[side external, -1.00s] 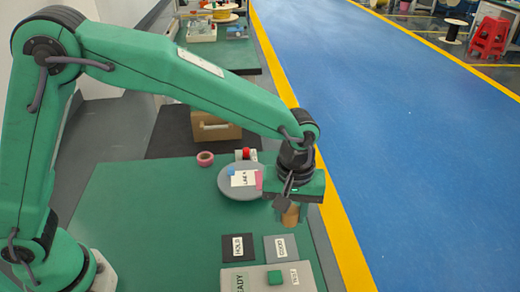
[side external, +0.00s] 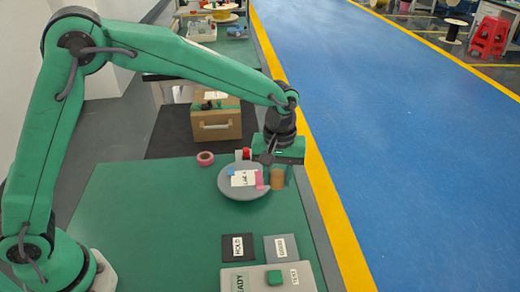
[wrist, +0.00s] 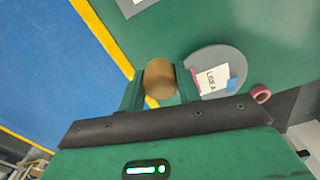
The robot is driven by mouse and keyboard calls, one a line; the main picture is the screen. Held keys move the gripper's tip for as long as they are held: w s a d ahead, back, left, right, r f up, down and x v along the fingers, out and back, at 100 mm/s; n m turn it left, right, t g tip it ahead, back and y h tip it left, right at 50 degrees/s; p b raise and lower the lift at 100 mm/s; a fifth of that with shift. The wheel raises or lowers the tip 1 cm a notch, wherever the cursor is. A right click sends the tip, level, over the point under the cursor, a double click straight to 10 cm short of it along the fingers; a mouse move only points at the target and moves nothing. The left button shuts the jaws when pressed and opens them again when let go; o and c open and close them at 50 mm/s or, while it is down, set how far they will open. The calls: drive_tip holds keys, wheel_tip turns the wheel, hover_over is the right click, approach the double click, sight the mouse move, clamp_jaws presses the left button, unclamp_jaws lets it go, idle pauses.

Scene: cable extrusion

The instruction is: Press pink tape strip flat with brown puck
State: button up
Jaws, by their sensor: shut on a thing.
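My gripper (side external: 277,166) is shut on the brown puck (side external: 277,179), which hangs below it at the right edge of the grey disc (side external: 236,193). In the wrist view the puck (wrist: 160,78) sits between the two fingers. A white card marked "LINE A" (side external: 243,178) lies on the disc, with a blue strip (side external: 231,171) on its left. The pink tape strip (side external: 260,183) is at the card's right edge, just left of the puck. It also shows in the wrist view (wrist: 195,75). I cannot tell whether the puck touches the disc.
A pink tape roll (side external: 205,158) lies behind the disc, and a red knob (side external: 246,153) stands close by. Dark and grey labelled squares (side external: 238,248) and a panel with a green button (side external: 274,278) are at the front. The green table's left is clear.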

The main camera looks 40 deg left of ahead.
hover_over(259, 176)
drive_tip(key=shift+s, duration=0.1)
drive_tip(key=shift+f, duration=0.3)
drive_tip(key=shift+f, duration=3.35)
drive_tip(key=shift+r, duration=3.55)
drive_tip(key=shift+a, duration=0.1)
